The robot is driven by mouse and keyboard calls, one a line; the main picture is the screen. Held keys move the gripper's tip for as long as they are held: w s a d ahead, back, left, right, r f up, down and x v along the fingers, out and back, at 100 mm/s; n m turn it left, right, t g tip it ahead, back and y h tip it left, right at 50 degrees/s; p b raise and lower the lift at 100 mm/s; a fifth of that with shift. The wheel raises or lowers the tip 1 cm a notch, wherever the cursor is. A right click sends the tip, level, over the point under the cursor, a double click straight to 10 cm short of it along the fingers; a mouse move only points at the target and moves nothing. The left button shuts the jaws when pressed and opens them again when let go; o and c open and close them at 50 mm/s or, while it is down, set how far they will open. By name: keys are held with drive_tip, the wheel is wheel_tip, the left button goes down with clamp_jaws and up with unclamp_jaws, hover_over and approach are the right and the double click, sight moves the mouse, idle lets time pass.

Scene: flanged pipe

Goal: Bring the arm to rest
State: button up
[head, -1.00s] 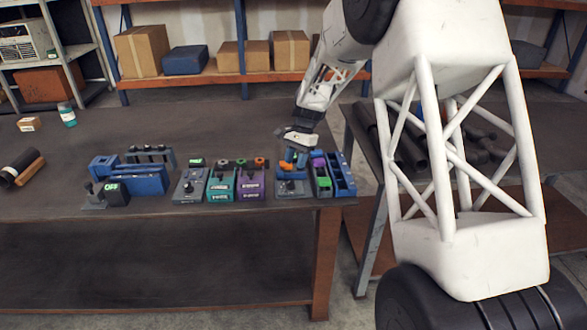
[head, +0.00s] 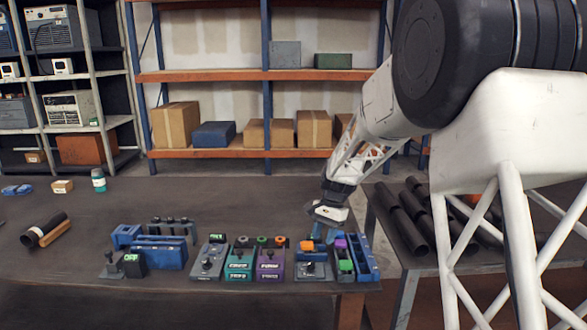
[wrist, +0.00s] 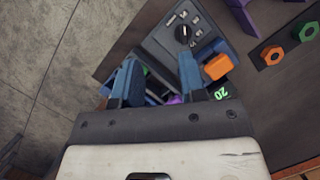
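My gripper (head: 322,230) is at the right part of the main workbench, above a grey control box with a black knob (head: 313,270). In the wrist view its two blue fingers (wrist: 160,82) stand apart, with nothing held between them. The grey box (wrist: 172,45) shows beyond the fingertips. An orange block (wrist: 217,67) and a green lit display reading 20 (wrist: 222,92) show just right of the fingers. I cannot tell the exact gap between the fingertips and the box.
A green-topped block (head: 345,266) and a blue slotted rack (head: 363,258) stand right of the gripper. Teal (head: 239,264) and purple (head: 271,266) boxes and a blue fixture (head: 165,252) stand left. Dark pipes (head: 408,225) lie on a side table.

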drive_tip(key=s+d+r+n+t+h, duration=0.15)
drive_tip(key=s+r, duration=0.25)
drive_tip(key=s, duration=0.7)
drive_tip(key=s+d+r+n+t, duration=0.1)
drive_tip(key=s+d+r+n, duration=0.3)
drive_tip(key=s, duration=0.7)
drive_tip(key=s+d+r+m+t+h, duration=0.15)
drive_tip(key=s+r, duration=0.35)
drive_tip(key=s, duration=0.5)
drive_tip(key=s+d+f+n+t, duration=0.1)
drive_tip(key=s+d+f+n, duration=0.1)
drive_tip(key=s, duration=1.1)
drive_tip(key=shift+n, duration=0.5)
drive_tip(key=shift+w+r, duration=0.1)
drive_tip(key=shift+w, duration=0.05)
